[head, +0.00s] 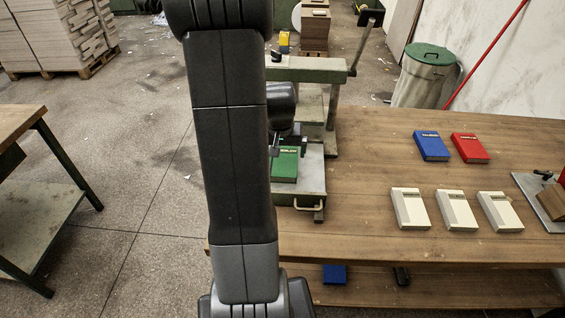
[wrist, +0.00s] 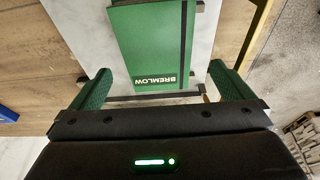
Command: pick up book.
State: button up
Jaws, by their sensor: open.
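A green book (head: 285,165) with gold lettering lies flat on the grey metal bed (head: 312,178) of a machine at the left end of the wooden table. In the wrist view the book (wrist: 150,45) shows its cover, the word BREMLOW and a dark elastic band. My gripper (wrist: 160,70) is open and empty, with one green-padded finger on each side of the book's near end. Neither finger is seen touching it. In the head view my arm hides part of the book's left side and most of the gripper.
A blue book (head: 432,146), a red book (head: 470,148) and three white books (head: 456,210) lie on the table (head: 380,245). The machine's green beam (head: 310,69) and lever (head: 362,45) rise behind the bed. Another blue book (head: 334,275) lies below the tabletop.

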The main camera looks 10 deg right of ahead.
aim_at(283, 160)
jog(key=shift+p+x, duration=0.65)
jog(key=shift+x, duration=2)
jog(key=shift+s+d, duration=0.1)
jog(key=shift+d, duration=0.05)
jog(key=c, duration=1.1)
